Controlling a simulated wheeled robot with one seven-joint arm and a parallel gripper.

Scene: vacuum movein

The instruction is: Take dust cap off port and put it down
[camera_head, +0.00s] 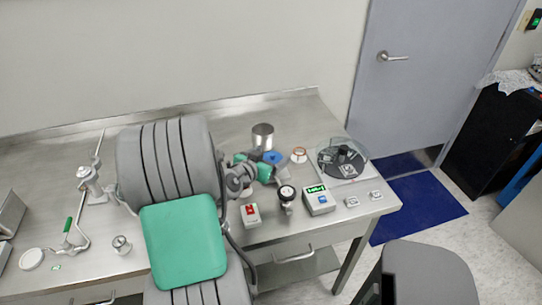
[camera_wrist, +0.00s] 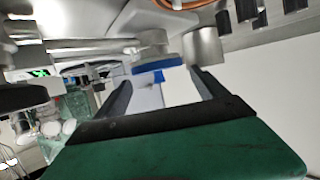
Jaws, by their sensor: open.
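A round blue cap (camera_head: 273,157), which I take to be the dust cap, shows on the bench at the end of my gripper. In the wrist view the blue cap (camera_wrist: 158,70) appears as a flat blue disc just beyond and between the fingertips. My gripper (camera_wrist: 160,82) is open, with a dark finger on each side and a gap between them. In the head view my gripper (camera_head: 260,168) is low over the bench, green and grey, and partly hides what is around the cap. The port itself is hidden or cannot be made out.
A metal cylinder (camera_head: 262,136) stands just behind the cap. A clear-walled round device (camera_head: 343,158) is to the right. A gauge (camera_head: 287,193), a red-switch box (camera_head: 250,214) and a green-display box (camera_head: 319,199) stand in front. Bare steel bench (camera_head: 215,118) lies behind.

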